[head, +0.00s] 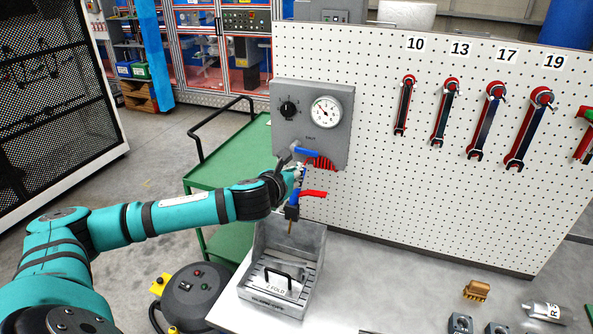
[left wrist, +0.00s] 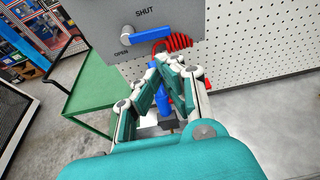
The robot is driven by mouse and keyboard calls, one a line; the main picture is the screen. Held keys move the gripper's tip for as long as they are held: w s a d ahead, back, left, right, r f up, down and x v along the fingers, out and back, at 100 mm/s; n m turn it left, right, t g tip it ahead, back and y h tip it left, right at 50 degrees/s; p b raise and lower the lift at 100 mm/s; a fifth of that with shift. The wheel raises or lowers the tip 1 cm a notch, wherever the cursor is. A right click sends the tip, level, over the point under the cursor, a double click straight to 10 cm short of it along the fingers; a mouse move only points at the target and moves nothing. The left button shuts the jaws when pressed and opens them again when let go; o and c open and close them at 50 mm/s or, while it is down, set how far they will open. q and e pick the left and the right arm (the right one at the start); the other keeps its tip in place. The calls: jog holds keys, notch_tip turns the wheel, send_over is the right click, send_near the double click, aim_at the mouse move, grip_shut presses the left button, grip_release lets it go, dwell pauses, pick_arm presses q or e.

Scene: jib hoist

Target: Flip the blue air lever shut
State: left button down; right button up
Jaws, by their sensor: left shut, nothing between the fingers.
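The blue air lever (head: 306,151) sits low on the grey gauge panel (head: 338,146). In the left wrist view the lever (left wrist: 154,35) lies nearly level, its blue handle reaching right from a round pivot. The word SHUT stands above it and OPEN at its lower left. My left gripper (head: 298,172) is just below the lever in the head view. In the left wrist view its fingers (left wrist: 162,72) are closed together with nothing held, below the lever and apart from it in the picture. My right gripper is out of view.
A red coiled hose (head: 322,162) and a blue air gun (head: 292,199) with a red trigger hang close by the gripper. A grey bin (head: 316,244) stands below on the bench. Wrenches hang on the white pegboard (head: 400,200) to the right. A green cart (head: 220,172) stands left.

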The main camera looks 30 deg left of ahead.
aim_at(305, 149)
pick_arm(q)
jog(key=f+t+b, duration=0.2)
jog(key=b, duration=0.2)
jog(key=w+f+t+b, duration=0.1)
jog(key=f+t+b, duration=0.1)
jog(key=f+b, duration=0.1)
jog(key=f+t+y+b, duration=0.1)
jog(key=f+t+b, duration=0.1)
jog(key=b, duration=0.3)
jog(key=shift+w+a+f+m+b, duration=0.15)
jog(key=shift+a+f+m+b, duration=0.15)
jog(key=shift+f+b, duration=0.1)
jog(key=w, duration=0.1)
jog(key=w+r+p, duration=0.1)
jog(key=w+a, duration=0.1)
jog(key=shift+w+r, duration=0.1)
jog(key=shift+r, duration=0.25)
jog(key=shift+t, duration=0.3)
jog(key=x, duration=0.2)
jog(key=p+x, duration=0.1)
jog(key=x, duration=0.3)
jog(key=shift+f, duration=0.3)
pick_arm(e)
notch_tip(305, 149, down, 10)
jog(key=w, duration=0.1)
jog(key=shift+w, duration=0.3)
